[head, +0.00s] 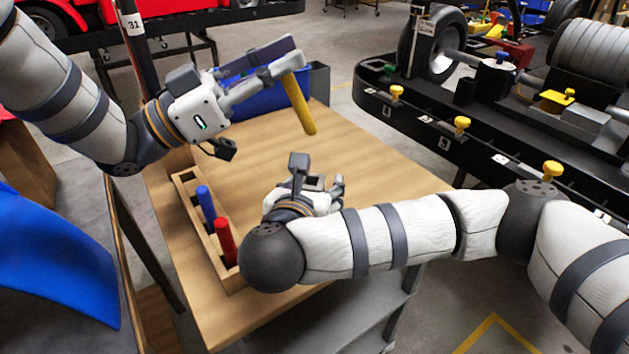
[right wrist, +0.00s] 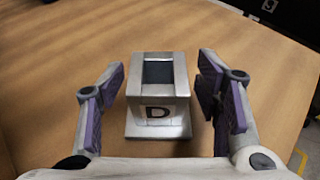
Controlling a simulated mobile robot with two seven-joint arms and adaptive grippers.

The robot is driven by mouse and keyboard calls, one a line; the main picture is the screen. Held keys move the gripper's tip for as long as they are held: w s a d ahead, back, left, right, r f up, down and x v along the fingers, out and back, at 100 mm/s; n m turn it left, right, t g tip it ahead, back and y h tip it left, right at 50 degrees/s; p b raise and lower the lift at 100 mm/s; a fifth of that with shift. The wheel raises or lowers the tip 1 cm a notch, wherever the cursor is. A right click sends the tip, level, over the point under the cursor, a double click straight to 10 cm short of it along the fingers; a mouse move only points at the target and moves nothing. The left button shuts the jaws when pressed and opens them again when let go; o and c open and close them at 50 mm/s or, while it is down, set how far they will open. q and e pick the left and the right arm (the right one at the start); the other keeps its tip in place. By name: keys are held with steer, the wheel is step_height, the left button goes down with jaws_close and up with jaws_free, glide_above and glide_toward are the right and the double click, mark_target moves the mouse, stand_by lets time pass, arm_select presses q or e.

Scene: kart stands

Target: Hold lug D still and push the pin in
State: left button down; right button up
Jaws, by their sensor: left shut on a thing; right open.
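The grey metal lug D (right wrist: 158,92) stands upright on the wooden table (head: 375,165), marked with a black D and with a dark square opening at its top. My right gripper (right wrist: 163,95) is open with its purple-padded fingers on either side of the lug, a visible gap on each side. In the head view the right gripper (head: 328,188) is low over the table, and the lug is mostly hidden by it. My left gripper (head: 287,68) is shut on the yellow pin (head: 299,106), held tilted in the air above the table's far side. Nothing shows in the lug's opening.
A wooden rack (head: 197,222) along the table's left side holds a blue pin (head: 206,205) and a red pin (head: 225,240). A blue bin (head: 262,98) stands at the table's far edge. A black kart frame (head: 440,140) with yellow knobs is at the right. The table's right part is clear.

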mark_target(292, 100)
steer(key=shift+x, duration=1.6)
steer(key=shift+r, duration=0.1)
jaws_close()
arm_select(q)
steer(key=d+f+m+g+y, duration=0.1)
steer(key=g, duration=0.1)
steer(key=d+f+m+g+y, duration=0.1)
steer(key=f+g, duration=0.1)
steer(key=w+d+f+m+g, duration=0.1)
steer(key=f+g, duration=0.1)
steer(key=shift+w+d+f+y, duration=0.15)
steer(key=shift+d+y, duration=0.1)
steer(key=shift+y, duration=0.15)
